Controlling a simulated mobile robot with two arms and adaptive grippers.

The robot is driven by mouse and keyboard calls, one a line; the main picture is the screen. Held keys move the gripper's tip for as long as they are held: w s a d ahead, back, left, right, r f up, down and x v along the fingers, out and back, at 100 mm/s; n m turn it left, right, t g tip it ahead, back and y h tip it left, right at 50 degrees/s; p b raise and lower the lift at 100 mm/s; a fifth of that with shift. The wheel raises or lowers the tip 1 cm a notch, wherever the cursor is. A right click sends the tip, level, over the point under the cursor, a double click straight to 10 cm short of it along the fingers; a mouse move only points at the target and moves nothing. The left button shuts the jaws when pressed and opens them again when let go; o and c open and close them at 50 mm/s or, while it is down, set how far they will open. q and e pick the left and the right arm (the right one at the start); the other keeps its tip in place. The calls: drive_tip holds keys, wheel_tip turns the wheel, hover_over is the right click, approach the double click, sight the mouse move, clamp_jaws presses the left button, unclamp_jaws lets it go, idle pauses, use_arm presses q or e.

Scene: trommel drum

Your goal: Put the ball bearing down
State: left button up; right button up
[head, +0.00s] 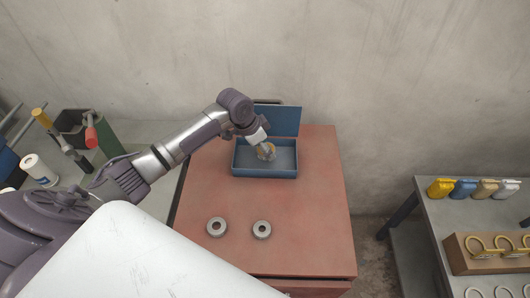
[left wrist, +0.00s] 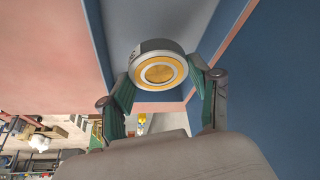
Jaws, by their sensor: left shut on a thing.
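The ball bearing (left wrist: 158,68) is a steel ring with a yellow-orange face, seen large in the left wrist view. In the head view the left gripper (head: 265,146) reaches down into the box from the left. I cannot tell whether the bearing touches the box floor. My right gripper is not in view.
The box stands on a reddish workbench (head: 320,215), its lid (head: 285,121) raised at the back. Two grey bearings (head: 217,227) and (head: 262,229) lie in front. A side table (head: 430,215) with padlock-like items is at right; a bench with tools is at left.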

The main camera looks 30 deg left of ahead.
use_arm(q)
drive_tip(key=shift+a+f, duration=0.1)
drive_tip(key=shift+f, duration=0.15)
wheel_tip(320, 180, down, 3)
drive_tip(key=shift+f+p, duration=0.15)
drive_tip(key=shift+p, duration=0.45)
drive_tip(key=shift+f, duration=0.15)
drive_tip(key=o, duration=1.3)
drive_tip(key=shift+f, duration=0.15)
